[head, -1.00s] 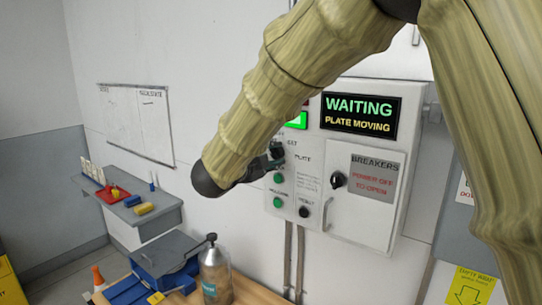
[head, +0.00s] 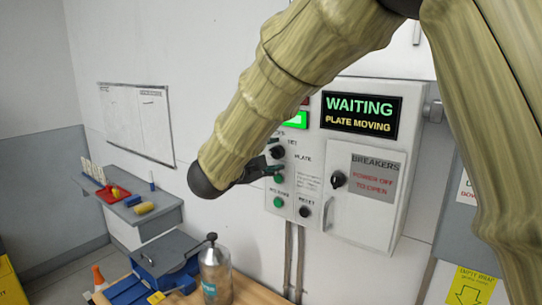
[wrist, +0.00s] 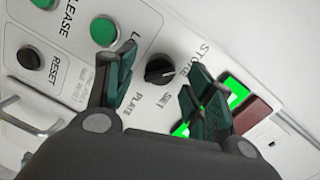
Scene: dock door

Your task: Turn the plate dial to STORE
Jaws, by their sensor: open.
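The plate dial (head: 277,152) is a small black knob on the white control box. In the wrist view the dial (wrist: 159,70) sits between the words STORE and SET and the partly hidden word starting with L; PLATE is printed below SET. I cannot tell for certain which word its ridge points at. My gripper (wrist: 163,64) is open, its dark green fingers on either side of the dial in the picture, with nothing held. In the head view my gripper (head: 268,172) is just below the dial, apart from it.
The display (head: 359,115) reads WAITING, PLATE MOVING. A lit green lamp (head: 296,120) is above the dial. Green buttons (wrist: 104,30) and a black RESET knob (wrist: 31,58) are nearby. A breaker door (head: 362,190) with a handle is to the right. A bottle (head: 215,272) stands on the bench below.

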